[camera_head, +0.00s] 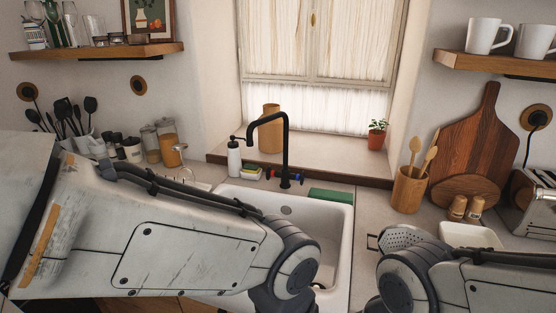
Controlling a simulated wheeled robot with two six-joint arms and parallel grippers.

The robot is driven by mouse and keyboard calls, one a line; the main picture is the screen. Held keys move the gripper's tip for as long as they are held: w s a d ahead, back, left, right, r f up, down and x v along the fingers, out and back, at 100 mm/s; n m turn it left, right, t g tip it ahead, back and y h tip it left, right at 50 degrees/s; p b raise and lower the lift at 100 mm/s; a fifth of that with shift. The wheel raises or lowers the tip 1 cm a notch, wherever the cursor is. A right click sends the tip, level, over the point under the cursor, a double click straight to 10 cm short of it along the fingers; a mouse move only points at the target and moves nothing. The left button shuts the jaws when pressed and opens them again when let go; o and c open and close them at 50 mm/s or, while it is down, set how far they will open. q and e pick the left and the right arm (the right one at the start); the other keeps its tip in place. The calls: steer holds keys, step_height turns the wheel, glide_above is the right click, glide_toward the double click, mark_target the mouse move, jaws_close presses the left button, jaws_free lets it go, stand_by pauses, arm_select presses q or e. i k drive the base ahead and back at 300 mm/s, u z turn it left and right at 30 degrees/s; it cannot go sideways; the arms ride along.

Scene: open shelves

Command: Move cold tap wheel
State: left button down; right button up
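A black tap (285,150) with a curved spout stands upright at the back rim of the white sink (340,240). A small blue-marked wheel (300,178) is at the right of its base, the likely cold one. A small red-marked wheel (270,175) is at the left of its base. My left arm crosses the front of the sink from the left and bends down at its wrist. My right arm comes in at the lower right. Both grippers are out of sight, so neither is seen touching the wheels.
A soap bottle (234,158) stands left of the tap. A wooden utensil pot (409,190) and metal colander (398,238) are to the right. The space above the sink right of the tap is clear.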

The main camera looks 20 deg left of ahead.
mark_target(298, 176)
steer(key=k, duration=1.25)
steer(key=u, duration=0.85)
steer(key=i, duration=1.4)
steer(key=z, duration=0.75)
steer(key=i, duration=0.55)
steer(key=z, duration=0.65)
